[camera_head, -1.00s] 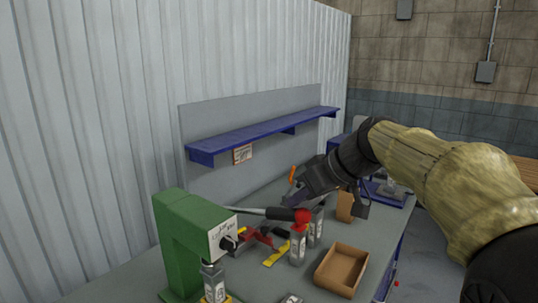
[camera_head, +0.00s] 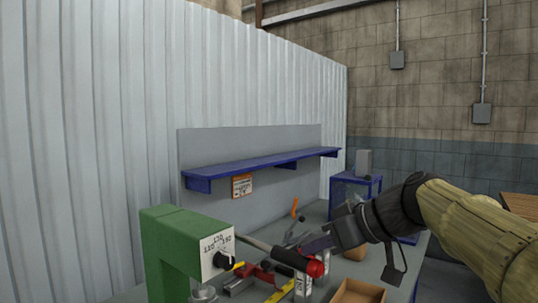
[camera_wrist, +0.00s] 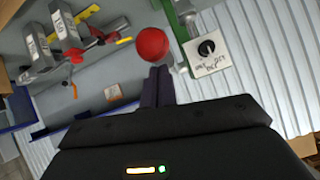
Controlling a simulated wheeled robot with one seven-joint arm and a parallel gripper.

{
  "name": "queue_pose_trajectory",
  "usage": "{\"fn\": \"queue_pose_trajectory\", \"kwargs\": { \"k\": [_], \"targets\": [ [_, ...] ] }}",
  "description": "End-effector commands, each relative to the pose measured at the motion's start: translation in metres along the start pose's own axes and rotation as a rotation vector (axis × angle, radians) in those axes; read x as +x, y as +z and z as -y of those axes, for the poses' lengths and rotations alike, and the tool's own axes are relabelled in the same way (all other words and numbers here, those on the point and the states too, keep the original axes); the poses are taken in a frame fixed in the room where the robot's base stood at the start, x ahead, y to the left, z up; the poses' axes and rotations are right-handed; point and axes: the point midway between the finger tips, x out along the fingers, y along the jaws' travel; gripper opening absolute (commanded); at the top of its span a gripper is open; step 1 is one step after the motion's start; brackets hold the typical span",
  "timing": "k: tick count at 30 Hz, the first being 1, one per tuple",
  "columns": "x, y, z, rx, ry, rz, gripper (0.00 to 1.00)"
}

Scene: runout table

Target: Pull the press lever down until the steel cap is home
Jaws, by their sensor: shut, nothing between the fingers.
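The green press (camera_head: 180,232) stands at the lower left with a white marked face and a black hub. Its lever (camera_head: 290,257) slopes down to the right from the press and ends in a red knob (camera_head: 316,267). The wrist view shows the knob (camera_wrist: 152,45) just beyond my fingertips. My gripper (camera_head: 318,244) is shut and empty, its fingers close above the knob end; I cannot tell whether they touch. A grey metal part (camera_head: 203,293) under the press is cut off by the frame edge. I cannot make out the steel cap or its seating.
An open cardboard box (camera_head: 358,291) lies right of the lever. A blue shelf (camera_head: 260,165) runs along the back panel.

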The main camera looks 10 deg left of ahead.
Motion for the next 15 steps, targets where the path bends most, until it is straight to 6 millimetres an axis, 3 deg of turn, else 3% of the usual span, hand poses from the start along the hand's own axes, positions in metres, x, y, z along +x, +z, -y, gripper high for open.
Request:
{"fn": "queue_pose_trajectory", "kwargs": {
  "k": [1, 15],
  "targets": [
    [0.005, 0.008, -0.002, 0.001, 0.001, 0.001, 0.0],
    [0.02, 0.035, -0.009, 0.008, -0.005, 0.014, 0.0]
  ]
}}
